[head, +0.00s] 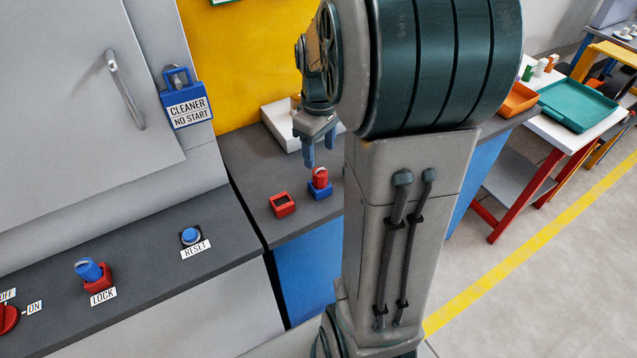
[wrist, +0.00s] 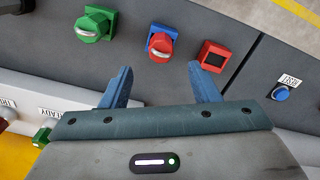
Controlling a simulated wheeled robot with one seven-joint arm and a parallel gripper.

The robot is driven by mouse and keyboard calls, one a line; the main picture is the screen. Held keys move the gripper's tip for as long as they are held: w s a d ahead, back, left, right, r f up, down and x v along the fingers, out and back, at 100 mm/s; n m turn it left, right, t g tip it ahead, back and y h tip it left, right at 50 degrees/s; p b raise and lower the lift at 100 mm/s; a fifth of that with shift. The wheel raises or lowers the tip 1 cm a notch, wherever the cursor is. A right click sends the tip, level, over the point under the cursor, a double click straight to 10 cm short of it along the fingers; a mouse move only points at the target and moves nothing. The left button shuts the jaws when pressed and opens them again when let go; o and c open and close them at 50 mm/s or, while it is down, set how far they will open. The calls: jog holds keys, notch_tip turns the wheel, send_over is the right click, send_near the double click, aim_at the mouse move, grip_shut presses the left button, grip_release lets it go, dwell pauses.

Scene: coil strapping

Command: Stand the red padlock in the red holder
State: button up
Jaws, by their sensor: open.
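The red padlock (head: 320,177) stands in a blue holder (head: 320,191) on the dark bench. In the wrist view the red padlock (wrist: 160,45) shows a pale curved band, with the blue holder (wrist: 154,30) around it. The red holder (head: 282,204) is empty and sits just left of the blue one; in the wrist view the empty red holder (wrist: 213,56) is right of the padlock. My gripper (head: 320,155) is open, pointing down above the padlock and apart from it. In the wrist view its fingers (wrist: 160,75) are spread with nothing between them.
A green piece in a green holder (wrist: 92,24) is left of the padlock. A blue RESET button (head: 191,236) and a second red holder (head: 98,280) with a blue piece (head: 88,268), labelled LOCK, are on the left counter. A white box (head: 280,124) lies behind my gripper.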

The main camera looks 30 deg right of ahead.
aim_at(320, 171)
notch_tip(320, 171, down, 8)
jog(key=shift+s+f+p, duration=0.1)
jog(key=shift+s+p, duration=0.05)
jog(key=shift+p, duration=0.3)
jog(key=c, duration=1.1)
